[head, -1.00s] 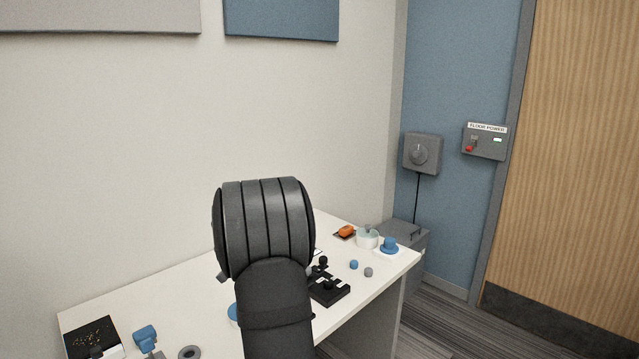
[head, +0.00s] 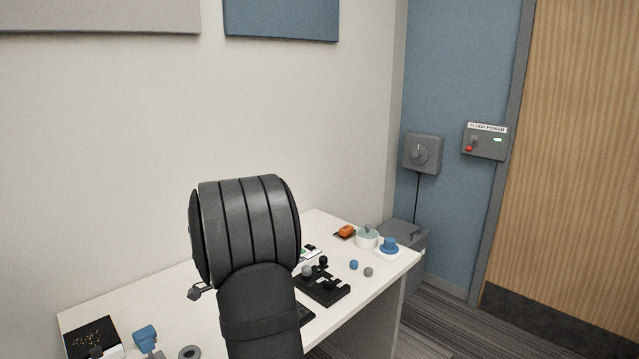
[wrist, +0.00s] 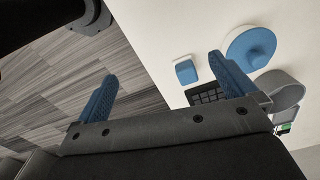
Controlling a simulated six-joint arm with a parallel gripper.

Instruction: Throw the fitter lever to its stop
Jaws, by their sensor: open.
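A black fixture (head: 322,288) with upright ball-topped knobs, one black (head: 323,261) and one grey (head: 307,271), sits on the white table right of my arm in the head view. It may be the fitter with its lever, but I cannot tell which knob is the lever. My gripper (wrist: 163,68) shows in the wrist view with its two blue fingers wide apart and nothing between them. Its left finger is over the carpet and its right finger is over the table. In the head view my dark arm hides most of the gripper.
The white table (head: 170,295) also holds an orange item (head: 346,231), a white pot (head: 367,240) and small balls.

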